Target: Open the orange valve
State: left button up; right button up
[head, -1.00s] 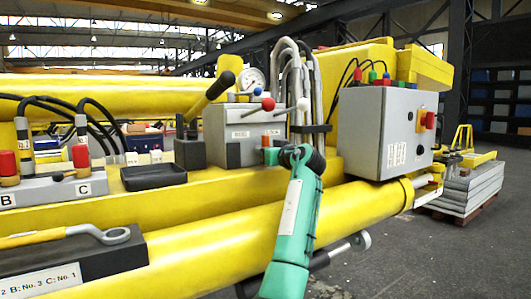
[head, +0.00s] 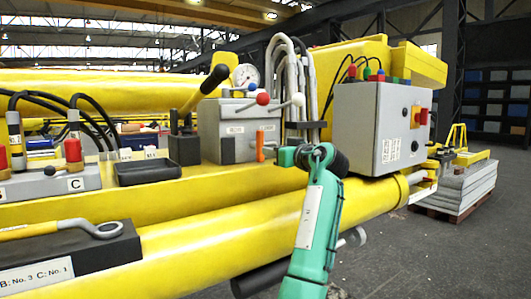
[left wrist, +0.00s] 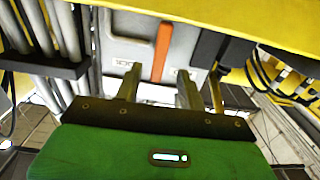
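The orange valve handle (head: 260,148) hangs upright on the front of a grey valve box (head: 225,120). In the left wrist view the orange handle (left wrist: 161,48) is upright, ahead of and between the two finger directions. My left gripper (left wrist: 158,82) is open, with a clear gap between its metal fingers. Its fingers appear short of the handle and nothing is between them. In the head view my left gripper (head: 288,156) is just right of the handle; its fingers are hard to make out there. My right gripper is not in view.
A grey control box (head: 365,125) stands right of the valve. Grey hoses (head: 290,80) rise behind my wrist. Levers with red and white knobs (head: 263,99) sit above the valve. A yellow boom cylinder (head: 200,240) runs below. Open floor lies at the right.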

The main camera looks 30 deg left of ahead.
pick_arm(q)
jog(key=v, duration=0.5)
jog(key=shift+d+b, duration=0.15)
jog(key=shift+b, duration=0.15)
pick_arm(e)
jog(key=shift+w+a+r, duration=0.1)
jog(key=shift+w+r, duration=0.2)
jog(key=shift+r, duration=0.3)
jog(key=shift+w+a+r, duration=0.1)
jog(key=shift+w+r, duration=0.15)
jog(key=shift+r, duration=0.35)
pick_arm(q)
jog(key=shift+f, duration=0.1)
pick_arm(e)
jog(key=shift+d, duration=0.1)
